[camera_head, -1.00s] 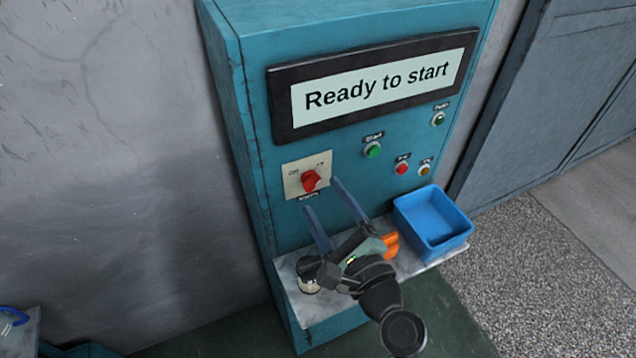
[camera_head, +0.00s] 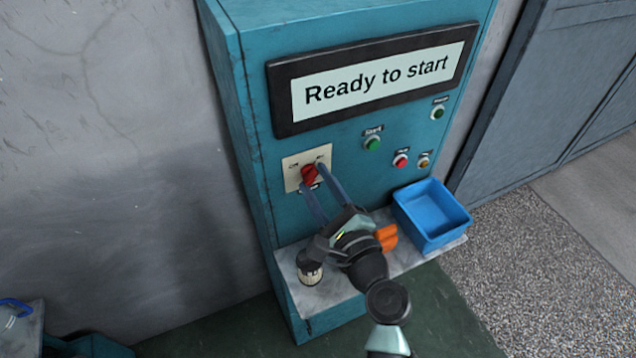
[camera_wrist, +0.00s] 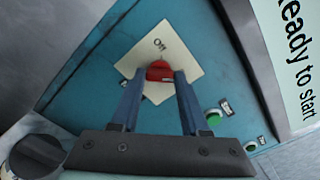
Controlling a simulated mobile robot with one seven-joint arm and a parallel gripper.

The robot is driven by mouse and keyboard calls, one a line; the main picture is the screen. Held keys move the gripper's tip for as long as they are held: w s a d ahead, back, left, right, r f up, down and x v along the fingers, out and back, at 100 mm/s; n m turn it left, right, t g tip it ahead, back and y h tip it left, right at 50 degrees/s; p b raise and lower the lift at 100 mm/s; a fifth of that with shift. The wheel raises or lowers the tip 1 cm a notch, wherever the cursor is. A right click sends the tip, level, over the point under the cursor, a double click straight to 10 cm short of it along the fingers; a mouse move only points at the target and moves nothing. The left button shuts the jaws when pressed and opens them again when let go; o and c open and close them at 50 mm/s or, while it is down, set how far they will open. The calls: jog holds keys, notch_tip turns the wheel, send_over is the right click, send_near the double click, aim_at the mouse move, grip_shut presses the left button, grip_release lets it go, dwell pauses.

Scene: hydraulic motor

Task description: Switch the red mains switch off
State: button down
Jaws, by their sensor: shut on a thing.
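The red mains switch (camera_head: 309,174) is a rotary knob on a cream plate (camera_head: 292,180) on the front of the teal cabinet. In the wrist view the red knob (camera_wrist: 159,71) sits between the fingertips, below the "Off" label. My gripper (camera_head: 312,178) reaches up to the knob with its two blue fingers, one on each side, and is shut on it. The fingertips (camera_wrist: 157,77) hide the knob's lower part and part of the plate. The display (camera_head: 378,83) reads "Ready to start". The knob's exact pointing direction is hard to tell.
A green start button (camera_head: 373,144), a red button (camera_head: 401,161) and other small controls are to the right. Below, a shelf (camera_head: 330,292) holds a blue bin (camera_head: 433,216), an orange object (camera_head: 387,237) and a dark-topped cylinder (camera_head: 309,268).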

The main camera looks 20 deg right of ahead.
jog(key=shift+f+n+b, duration=0.1)
jog(key=shift+n+b, duration=0.2)
jog(key=shift+b, duration=0.1)
jog(key=n+b, duration=0.2)
jog(key=n, duration=0.1)
jog(key=shift+f+b, duration=0.15)
jog(key=shift+b, duration=0.15)
jog(key=n+b, duration=0.4)
jog(key=n, duration=0.1)
jog(key=shift+b, duration=0.35)
jog(key=n+b, duration=0.4)
jog(key=n, duration=0.1)
jog(key=shift+n+b, duration=0.35)
jog(key=shift+n, duration=0.05)
jog(key=shift+n+b, duration=1.35)
jog(key=shift+n, duration=0.35)
jog(key=shift+r, duration=0.2)
jog(key=shift+c, duration=2)
grip_release()
